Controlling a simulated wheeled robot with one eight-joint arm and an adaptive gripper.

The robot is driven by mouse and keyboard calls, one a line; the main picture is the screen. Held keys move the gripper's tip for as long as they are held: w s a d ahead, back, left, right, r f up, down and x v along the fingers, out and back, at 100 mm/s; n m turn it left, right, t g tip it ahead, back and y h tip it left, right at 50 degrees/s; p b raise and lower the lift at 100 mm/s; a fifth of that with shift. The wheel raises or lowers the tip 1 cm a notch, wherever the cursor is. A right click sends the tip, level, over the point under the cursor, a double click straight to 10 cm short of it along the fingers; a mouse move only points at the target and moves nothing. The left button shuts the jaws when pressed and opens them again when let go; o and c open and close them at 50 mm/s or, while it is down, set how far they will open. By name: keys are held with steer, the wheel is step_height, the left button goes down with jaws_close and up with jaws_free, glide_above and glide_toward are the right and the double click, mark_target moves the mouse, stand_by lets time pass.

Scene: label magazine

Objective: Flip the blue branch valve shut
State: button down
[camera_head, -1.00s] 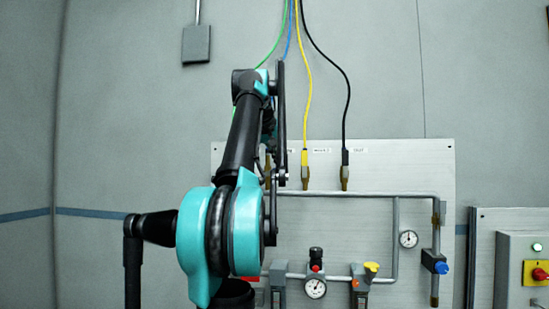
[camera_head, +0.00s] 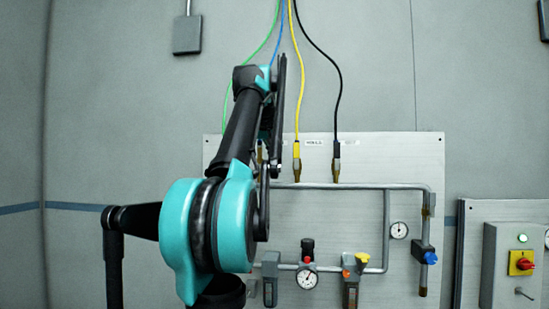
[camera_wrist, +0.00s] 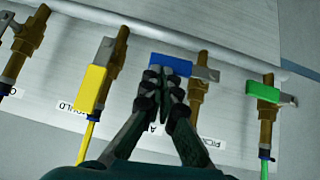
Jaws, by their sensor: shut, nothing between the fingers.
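The blue branch valve shows in the wrist view as a blue handle (camera_wrist: 170,64) on a brass body (camera_wrist: 197,88). The handle lies crosswise to the body, reaching out to its left. My gripper (camera_wrist: 164,76) is shut and empty. Its fingertips overlap the lower edge of the blue handle in the picture; I cannot tell whether they touch it. In the head view my arm hides the blue valve and my gripper; only the blue hose (camera_head: 281,35) shows above.
The yellow-handled valve (camera_wrist: 93,86) is left of the gripper, its handle along its body. The green-handled valve (camera_wrist: 263,92) is to the right, handle crosswise. A grey pipe (camera_wrist: 232,56) runs behind. In the head view, gauges, lower valves and a control box (camera_head: 517,262) sit to the right.

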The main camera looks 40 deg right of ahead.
steer(key=v, duration=1.2)
steer(key=shift+f, duration=0.1)
stand_by(0.4)
